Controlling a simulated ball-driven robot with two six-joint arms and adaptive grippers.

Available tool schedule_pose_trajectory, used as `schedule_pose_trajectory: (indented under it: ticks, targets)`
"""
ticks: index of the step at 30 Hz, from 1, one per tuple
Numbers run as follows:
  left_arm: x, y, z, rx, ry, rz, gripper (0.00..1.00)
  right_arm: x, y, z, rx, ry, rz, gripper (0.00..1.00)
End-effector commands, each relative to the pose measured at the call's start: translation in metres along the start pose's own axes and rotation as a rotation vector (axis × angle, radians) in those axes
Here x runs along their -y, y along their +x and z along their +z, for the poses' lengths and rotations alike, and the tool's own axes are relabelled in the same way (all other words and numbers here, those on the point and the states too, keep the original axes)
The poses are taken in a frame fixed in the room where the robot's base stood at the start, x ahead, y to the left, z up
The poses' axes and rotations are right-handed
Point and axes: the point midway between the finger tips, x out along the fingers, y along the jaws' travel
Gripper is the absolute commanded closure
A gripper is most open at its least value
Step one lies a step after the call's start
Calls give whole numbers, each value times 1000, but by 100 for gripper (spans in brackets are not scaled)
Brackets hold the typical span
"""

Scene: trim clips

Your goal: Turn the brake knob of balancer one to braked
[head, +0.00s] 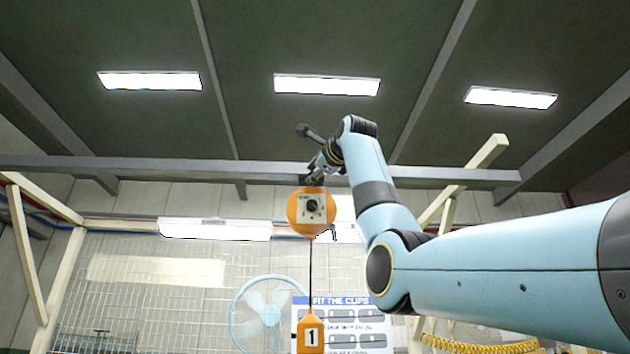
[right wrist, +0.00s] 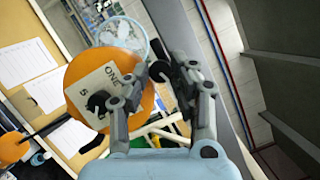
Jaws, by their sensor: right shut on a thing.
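Balancer one is an orange disc (head: 292,212) hanging below a grey beam, with a pale plate on its face. A black knob (head: 312,206) sits in the middle of that plate, uncovered in the head view. In the right wrist view, the plate reads "ONE" and the knob (right wrist: 97,101) lies left of the fingers; its exact setting is too small to read. My right gripper (head: 314,178) is at the disc's top edge. Its fingers (right wrist: 162,88) are shut on a dark part at the top of the balancer, only partly visible. My left gripper is not in view.
A cord runs from the disc down to an orange handle marked 1 (head: 311,336). Behind are a "FIT THE CLIPS" board (head: 345,301), a fan (head: 268,310) and a yellow coiled hose (head: 480,346). The grey beam (head: 440,177) passes close above the disc.

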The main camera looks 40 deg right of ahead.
Motion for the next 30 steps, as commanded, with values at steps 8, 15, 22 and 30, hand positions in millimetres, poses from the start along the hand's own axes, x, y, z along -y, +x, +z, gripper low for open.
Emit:
schedule_pose_trajectory:
  ticks: [8,15,22,30]
  targets:
    - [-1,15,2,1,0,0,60,-6,1,-1,2,187,-65,100]
    - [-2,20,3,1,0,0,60,-6,1,-1,4,285,-102,100]
    - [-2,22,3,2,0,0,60,-6,2,0,4,322,-117,100]
    - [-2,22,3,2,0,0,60,-6,2,0,4,327,-118,100]
